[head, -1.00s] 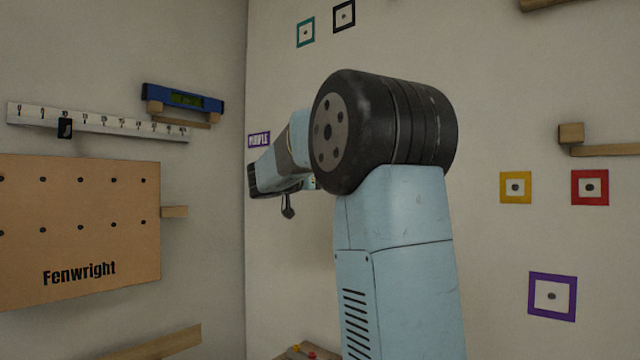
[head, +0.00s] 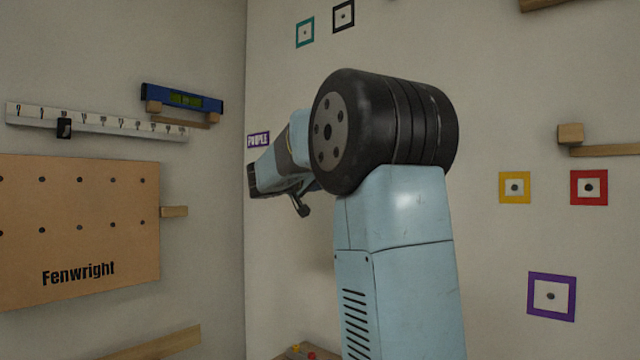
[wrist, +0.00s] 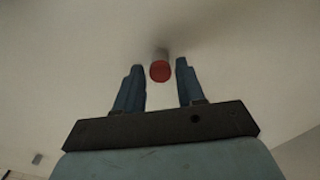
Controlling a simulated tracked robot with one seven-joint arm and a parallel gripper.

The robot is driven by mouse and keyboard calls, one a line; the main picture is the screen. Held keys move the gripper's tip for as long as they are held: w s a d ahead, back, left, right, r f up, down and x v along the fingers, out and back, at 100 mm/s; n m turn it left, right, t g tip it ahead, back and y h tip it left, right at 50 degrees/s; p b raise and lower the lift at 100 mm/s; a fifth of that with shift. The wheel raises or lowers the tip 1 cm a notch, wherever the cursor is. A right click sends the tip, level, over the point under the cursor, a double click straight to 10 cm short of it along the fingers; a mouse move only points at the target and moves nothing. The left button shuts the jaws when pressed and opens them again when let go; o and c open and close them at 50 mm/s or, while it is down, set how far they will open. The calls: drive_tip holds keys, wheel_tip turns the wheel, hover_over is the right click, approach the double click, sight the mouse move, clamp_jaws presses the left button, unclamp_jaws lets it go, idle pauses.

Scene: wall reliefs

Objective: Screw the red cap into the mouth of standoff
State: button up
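The red cap (wrist: 160,71) shows in the wrist view as a round red disc at the end of a short grey standoff (wrist: 161,54) on the pale wall. From this angle I cannot tell how deep the cap sits in the standoff's mouth. My gripper (wrist: 160,69) is open. Its two blue fingers stand to the left and right of the cap, with a visible gap on each side. In the head view, my arm hides the cap and the standoff.
A purple label (head: 258,139) is on the wall near my forearm. Yellow (head: 515,187), red (head: 589,187) and purple (head: 551,296) square frames are to the right. A brown Fenwright board (head: 80,232) hangs left. A wooden surface (head: 290,354) with small red and yellow pieces is below.

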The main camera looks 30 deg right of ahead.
drive_tip(key=n, duration=0.8)
drive_tip(key=shift+s+r+n, duration=0.1)
drive_tip(key=shift+n, duration=0.2)
drive_tip(key=shift+c, duration=0.2)
drive_tip(key=c, duration=0.6)
drive_tip(key=m, duration=0.5)
drive_tip(key=shift+c, duration=0.2)
drive_tip(key=m, duration=0.5)
idle(0.3)
